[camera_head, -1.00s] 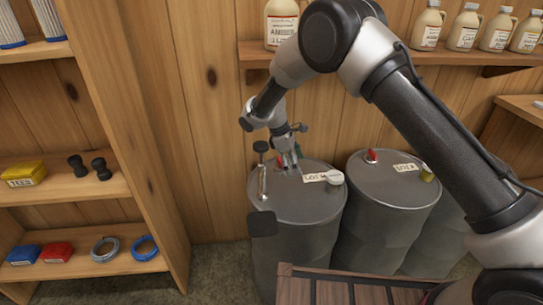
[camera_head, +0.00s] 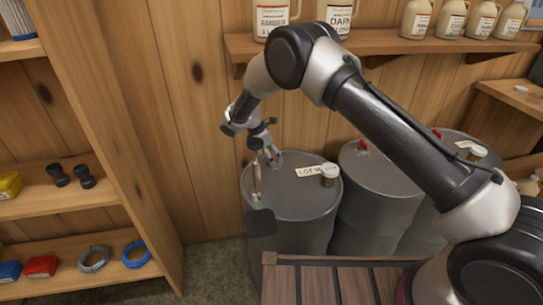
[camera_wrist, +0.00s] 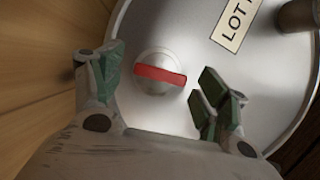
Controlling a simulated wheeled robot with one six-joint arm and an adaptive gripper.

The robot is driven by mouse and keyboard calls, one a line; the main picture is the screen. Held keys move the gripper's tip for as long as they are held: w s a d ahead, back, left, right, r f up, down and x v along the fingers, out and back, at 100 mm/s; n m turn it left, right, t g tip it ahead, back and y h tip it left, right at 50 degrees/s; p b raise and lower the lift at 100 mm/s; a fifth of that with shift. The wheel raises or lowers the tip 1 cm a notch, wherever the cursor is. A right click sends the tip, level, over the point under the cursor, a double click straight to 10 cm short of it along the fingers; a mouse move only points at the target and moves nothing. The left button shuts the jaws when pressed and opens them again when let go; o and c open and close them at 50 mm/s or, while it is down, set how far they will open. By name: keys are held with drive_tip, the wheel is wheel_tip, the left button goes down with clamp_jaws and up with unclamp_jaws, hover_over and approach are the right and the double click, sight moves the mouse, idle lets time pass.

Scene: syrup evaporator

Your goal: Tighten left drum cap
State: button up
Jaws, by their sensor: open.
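The left drum (camera_head: 290,235) is a grey metal drum standing by the wooden wall. Its cap, in the wrist view (camera_wrist: 160,72), is a round silver disc with a raised red bar across it, lying on the drum's top. My gripper (camera_head: 268,152) is over the rear part of the drum top and mostly hides the cap in the head view. In the wrist view its green-padded fingers are apart, one on each side of the cap, with gaps to it. I cannot tell their height above it.
A slatted wooden surface (camera_head: 330,284) is in front; a shelf unit (camera_head: 125,150) is at left.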

drive_tip(key=shift+d+f, duration=0.15)
drive_tip(key=shift+f, duration=0.15)
drive_tip(key=c, duration=1)
drive_tip(key=shift+m+g, duration=0.4)
drive_tip(key=shift+m, duration=0.8)
drive_tip(key=o, duration=1)
